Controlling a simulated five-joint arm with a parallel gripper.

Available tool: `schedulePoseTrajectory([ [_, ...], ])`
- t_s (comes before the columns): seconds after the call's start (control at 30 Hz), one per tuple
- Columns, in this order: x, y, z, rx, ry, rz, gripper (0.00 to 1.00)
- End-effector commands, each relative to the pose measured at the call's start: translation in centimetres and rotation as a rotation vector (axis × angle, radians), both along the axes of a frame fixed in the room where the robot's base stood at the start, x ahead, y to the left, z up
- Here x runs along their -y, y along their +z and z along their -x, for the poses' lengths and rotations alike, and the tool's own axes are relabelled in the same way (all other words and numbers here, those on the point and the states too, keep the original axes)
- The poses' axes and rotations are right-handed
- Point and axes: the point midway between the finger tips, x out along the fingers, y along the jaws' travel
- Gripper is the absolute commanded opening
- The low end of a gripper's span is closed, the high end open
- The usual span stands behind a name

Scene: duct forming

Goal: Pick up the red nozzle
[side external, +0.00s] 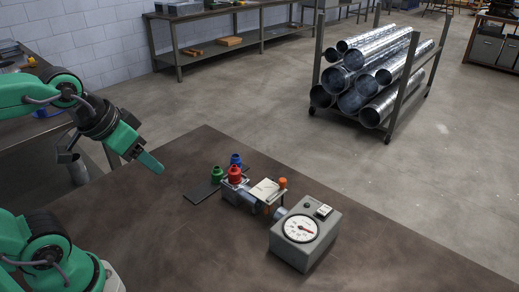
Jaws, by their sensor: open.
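The red nozzle (235,174) stands upright on a small grey block near the middle of the table. A green nozzle (217,174) is just to its left, and a blue nozzle (236,160) is close behind it. My gripper (148,161) is above the table, to the left of the nozzles and clearly apart from them. Its teal fingertip points down and right. The jaws are open, with nothing visible between them. The lower part of the red nozzle and its exact seat are hard to make out.
A dark flat plate (202,192) lies beside the nozzles. A small fixture with a pale top plate (266,190) and an orange knob (282,183) stands to their right. A grey gauge box (305,235) is farther right. The table (170,240) is clear in front.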

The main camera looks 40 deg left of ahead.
Motion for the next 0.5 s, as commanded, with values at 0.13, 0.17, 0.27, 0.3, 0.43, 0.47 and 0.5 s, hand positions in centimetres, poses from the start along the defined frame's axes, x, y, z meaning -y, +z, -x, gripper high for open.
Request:
schedulePoseTrajectory([
  [0.13,0.0,0.1,-0.1,-0.002,0.001,0.000,0.57],
  [0.17,0.0,0.1,-0.2,-0.004,0.002,0.001,0.57],
  [0.27,0.0,0.2,-0.6,-0.015,0.006,0.003,0.57],
  [0.3,0.0,0.3,-0.9,-0.022,0.009,0.005,0.57],
  [0.43,0.0,0.6,-2.1,-0.052,0.019,0.010,0.57],
  [0.47,0.0,0.7,-2.5,-0.061,0.022,0.012,0.57],
  [0.5,0.0,0.8,-3.1,-0.073,0.028,0.014,0.57],
])
